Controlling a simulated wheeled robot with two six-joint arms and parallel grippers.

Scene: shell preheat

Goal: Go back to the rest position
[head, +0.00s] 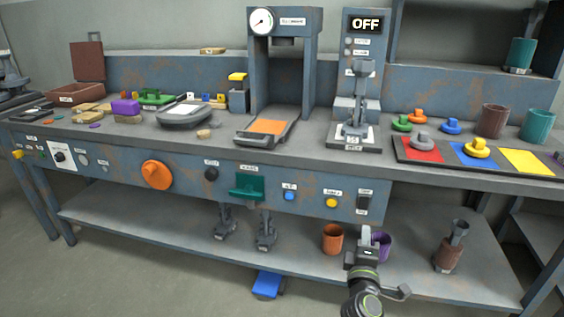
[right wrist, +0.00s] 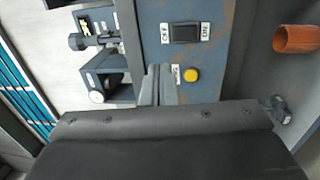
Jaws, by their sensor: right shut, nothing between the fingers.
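My right gripper (head: 365,238) comes up from the bottom of the head view, in front of the bench's lower shelf. Its fingers are shut with nothing between them. In the right wrist view the closed fingers (right wrist: 158,84) stand in front of the bench's front panel, next to a yellow button (right wrist: 191,75) and a black rocker switch (right wrist: 186,33). I cannot tell whether they touch the panel. In the head view the rocker switch (head: 363,203) is above the gripper. My left gripper is in neither view.
A purple mug (head: 383,247) is partly hidden behind my right gripper, and an orange cup (head: 332,238) stands to its left. The bench's front panel (head: 130,171) carries an orange knob (head: 156,175) and a green handle (head: 249,187). A display (head: 365,25) reads OFF. The floor at lower left is clear.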

